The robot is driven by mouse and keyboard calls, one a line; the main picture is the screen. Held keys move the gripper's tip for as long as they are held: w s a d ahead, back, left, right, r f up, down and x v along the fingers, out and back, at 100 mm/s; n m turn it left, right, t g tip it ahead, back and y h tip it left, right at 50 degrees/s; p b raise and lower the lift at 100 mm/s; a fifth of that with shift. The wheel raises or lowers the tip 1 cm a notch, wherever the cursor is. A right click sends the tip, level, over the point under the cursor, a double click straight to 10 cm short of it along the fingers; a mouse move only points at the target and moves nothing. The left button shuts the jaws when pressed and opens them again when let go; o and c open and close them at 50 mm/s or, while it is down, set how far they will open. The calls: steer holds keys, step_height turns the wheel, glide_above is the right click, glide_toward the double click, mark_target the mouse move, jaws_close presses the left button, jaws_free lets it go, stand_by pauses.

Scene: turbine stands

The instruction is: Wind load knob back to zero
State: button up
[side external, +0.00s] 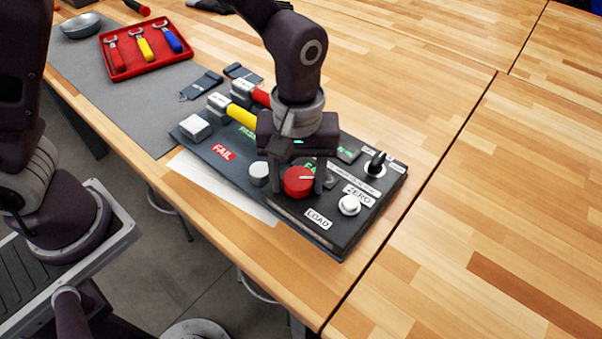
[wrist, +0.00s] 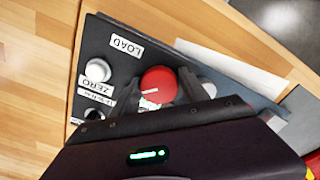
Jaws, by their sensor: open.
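The load knob (side external: 298,181) is a round red knob with a white pointer line, on the dark test panel (side external: 330,238) beside the LOAD label (side external: 318,219). In the side external view its line points right; in the wrist view the red knob (wrist: 158,85) has its line pointing left. My gripper (side external: 296,178) is low over the panel with its fingers on either side of the knob. The wrist view shows the open fingers (wrist: 160,95) flanking it; whether they touch it I cannot tell.
A white ZERO button (side external: 349,205) and a black switch (side external: 375,164) stand right of the knob. Yellow-handled (side external: 242,115) and red-handled tools lie behind. A red tray (side external: 146,48) is far left. Bare table lies right.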

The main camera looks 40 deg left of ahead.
mark_target(298, 179)
steer(key=shift+w+d+r, duration=0.1)
steer(key=shift+w+r, duration=0.05)
steer(key=shift+w, duration=0.05)
steer(key=shift+o, duration=1)
steer(key=shift+r, duration=0.35)
steer(key=shift+o, duration=0.2)
steer(key=shift+s+r, duration=0.15)
steer(key=shift+r, duration=1.9)
